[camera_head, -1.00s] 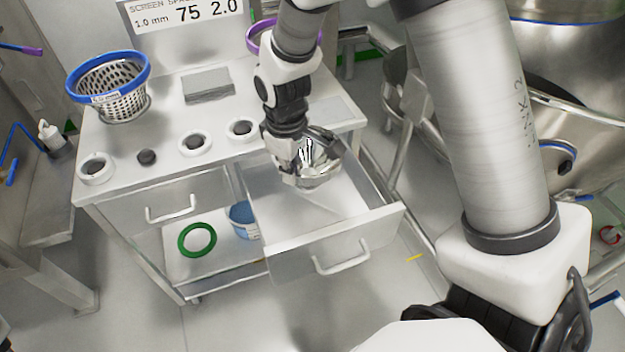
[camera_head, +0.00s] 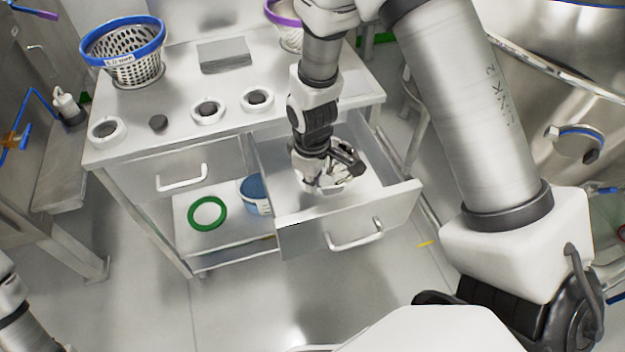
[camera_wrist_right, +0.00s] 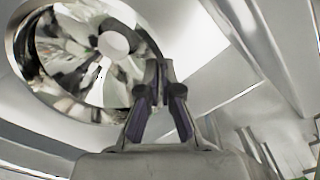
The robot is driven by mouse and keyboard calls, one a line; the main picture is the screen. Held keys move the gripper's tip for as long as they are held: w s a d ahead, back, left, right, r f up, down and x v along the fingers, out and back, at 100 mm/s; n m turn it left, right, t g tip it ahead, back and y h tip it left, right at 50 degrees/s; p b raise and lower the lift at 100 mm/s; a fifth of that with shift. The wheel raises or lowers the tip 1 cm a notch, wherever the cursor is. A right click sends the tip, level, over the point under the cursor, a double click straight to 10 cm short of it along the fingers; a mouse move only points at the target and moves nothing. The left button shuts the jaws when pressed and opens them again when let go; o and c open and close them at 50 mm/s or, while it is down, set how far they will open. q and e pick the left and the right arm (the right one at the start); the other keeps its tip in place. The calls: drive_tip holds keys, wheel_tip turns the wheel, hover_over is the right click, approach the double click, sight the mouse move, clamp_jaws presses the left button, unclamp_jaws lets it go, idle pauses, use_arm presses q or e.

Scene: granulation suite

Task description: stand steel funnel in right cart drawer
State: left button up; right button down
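The steel funnel (camera_head: 343,184) is shiny and sits inside the open right cart drawer (camera_head: 300,232), low over its floor. I cannot tell whether it touches the floor. My right gripper (camera_head: 328,172) reaches down into the drawer and partly hides the funnel. In the right wrist view, the funnel (camera_wrist_right: 75,65) shows its wide mouth and round central hole. The right gripper's fingers (camera_wrist_right: 160,80) come together at its rim and look shut on it. Part of my left arm shows at the lower left, but its gripper does not.
The cart top (camera_head: 180,100) holds a blue-rimmed perforated basket (camera_head: 135,68), several white rings and a grey block (camera_head: 224,55). A closed left drawer (camera_head: 180,172) is beside the open one. A green ring (camera_head: 193,222) and blue container (camera_head: 254,196) are on the lower shelf.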

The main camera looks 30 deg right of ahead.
drive_tip(key=c, duration=1.3)
unclamp_jaws()
drive_tip(key=shift+f, duration=0.1)
wheel_tip(320, 180, up, 12)
drive_tip(key=shift+r+p, duration=0.2)
drive_tip(key=shift+p, duration=0.5)
